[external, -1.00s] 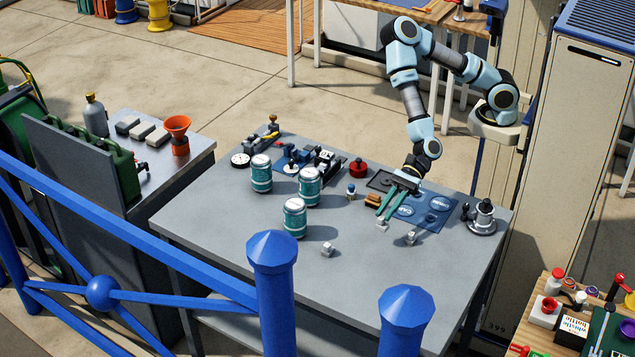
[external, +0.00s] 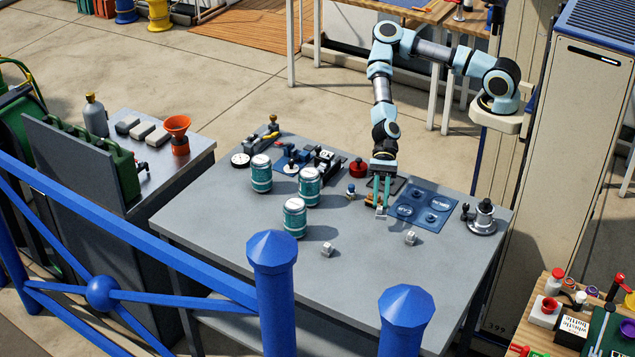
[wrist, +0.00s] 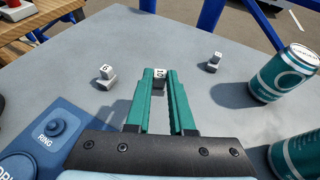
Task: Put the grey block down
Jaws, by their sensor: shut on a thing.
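My gripper (external: 381,205) is shut on a small grey block (external: 381,212), pinched between the tips of its green fingers. The fingers point down over the grey table (external: 350,285), just left of the blue mat. In the wrist view, the held grey block (wrist: 159,78) shows a pale numbered face between the fingertips; its lower part is darker. Whether its underside touches the table I cannot tell. Two similar blocks stand on the table: one to the right (external: 410,238) and one to the left (external: 327,250), both apart from my gripper.
Three teal cans (external: 295,217) stand left of my gripper. The blue mat (external: 424,205) with round marks lies to its right. A brown item (external: 372,200), a red knob (external: 358,168) and a metal fitting (external: 482,217) are also on the table. The front of the table is mostly clear.

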